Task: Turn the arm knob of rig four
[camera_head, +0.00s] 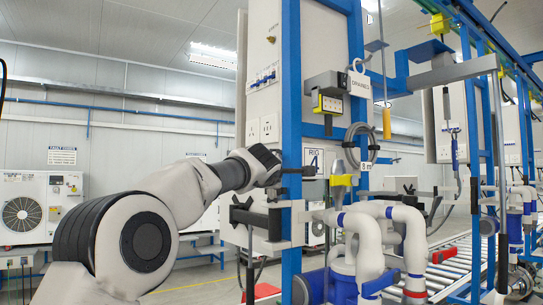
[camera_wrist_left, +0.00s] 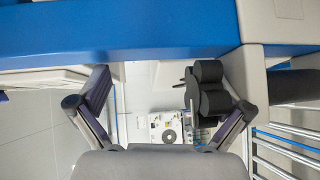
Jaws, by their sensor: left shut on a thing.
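The rig four sign (camera_head: 313,162) hangs on a blue upright post (camera_head: 291,110). A black lobed knob (camera_head: 240,211) sits at the end of a dark arm left of the post, below my left gripper. My left gripper (camera_head: 284,170) is at the post, beside the sign, and its fingertips are hard to make out. In the left wrist view a black lobed knob (camera_wrist_left: 206,90) lies between the fingers of my left gripper (camera_wrist_left: 160,85), against the right finger. The left finger's contact is not clear there. My right gripper is not in view.
White pipes (camera_head: 365,225) and a pump stand right of the post. A drained tag (camera_head: 359,84) and a yellow-tipped tool (camera_head: 386,124) hang above. A roller conveyor (camera_head: 447,268) runs behind. A blue beam (camera_wrist_left: 120,30) crosses close above the fingers in the wrist view.

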